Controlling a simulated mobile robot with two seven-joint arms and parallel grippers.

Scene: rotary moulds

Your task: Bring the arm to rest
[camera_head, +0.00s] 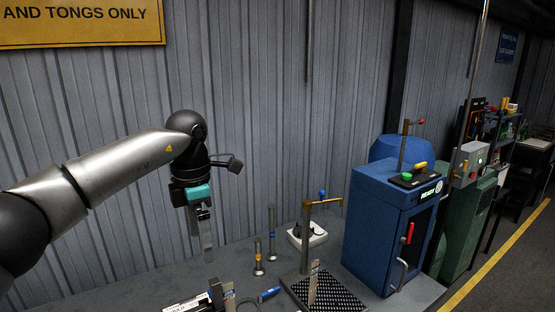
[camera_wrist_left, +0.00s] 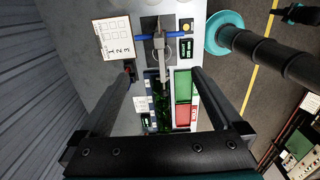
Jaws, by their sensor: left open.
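My left arm comes in from the left in the head view, bent at a dark wrist joint. My left gripper (camera_head: 207,250) points down above the bench (camera_head: 178,277), in front of the corrugated wall. In the left wrist view its two dark fingers (camera_wrist_left: 162,75) are spread wide apart with nothing held between them. Below them, at a distance, are a green panel (camera_wrist_left: 183,86), a red panel (camera_wrist_left: 186,115) and dark green items (camera_wrist_left: 161,95). My right gripper is not in view.
A blue cabinet (camera_head: 378,225) stands right on the bench. A metal post (camera_head: 306,240) rises beside a black perforated plate (camera_head: 330,291). Slim metal pieces (camera_head: 271,235) stand nearby. A white numbered card (camera_wrist_left: 113,38) lies below in the wrist view. Air around the gripper looks clear.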

